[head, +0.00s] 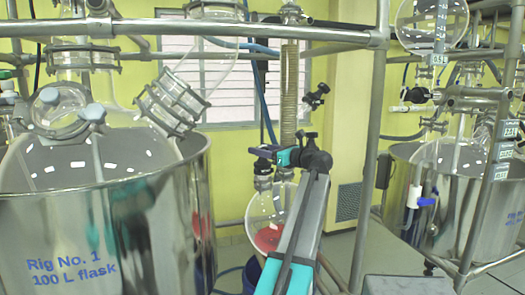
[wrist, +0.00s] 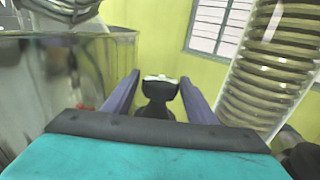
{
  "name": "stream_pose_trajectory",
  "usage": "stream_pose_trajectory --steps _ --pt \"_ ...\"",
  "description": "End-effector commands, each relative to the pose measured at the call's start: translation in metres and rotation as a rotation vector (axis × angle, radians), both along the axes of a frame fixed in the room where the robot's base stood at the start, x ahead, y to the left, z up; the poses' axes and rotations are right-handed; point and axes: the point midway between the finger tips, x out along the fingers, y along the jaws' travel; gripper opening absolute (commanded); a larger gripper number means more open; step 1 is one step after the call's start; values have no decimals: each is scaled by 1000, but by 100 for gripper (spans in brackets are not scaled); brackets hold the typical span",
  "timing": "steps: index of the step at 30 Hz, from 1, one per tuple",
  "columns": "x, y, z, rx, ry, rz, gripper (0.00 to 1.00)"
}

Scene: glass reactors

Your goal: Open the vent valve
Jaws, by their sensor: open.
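My gripper (head: 259,152) points left in the head view, at the end of my grey and teal arm, above the round receiving flask. In the wrist view its two purple fingers (wrist: 160,80) stand apart. A black fitting with a pale top (wrist: 160,92) shows between the fingers, with visible gaps on both sides. It looks like a valve handle, but I cannot tell for sure that it is the vent valve. I cannot tell whether the fingertips are level with it. In the head view this fitting is not clearly visible near the fingers.
The steel vessel of Rig No. 1 (head: 110,225) stands at left. A coiled glass condenser (head: 289,85) rises behind my gripper and is close at right in the wrist view (wrist: 268,70). The flask (head: 265,222) holds red liquid. A steel frame post (head: 371,140) stands right of my arm.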

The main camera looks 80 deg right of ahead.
Motion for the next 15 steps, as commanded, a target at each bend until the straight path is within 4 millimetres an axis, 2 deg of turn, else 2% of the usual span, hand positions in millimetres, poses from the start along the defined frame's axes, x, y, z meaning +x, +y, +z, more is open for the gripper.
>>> stream_pose_trajectory --steps 15 --pt "1 3 2 1 0 -240 52"
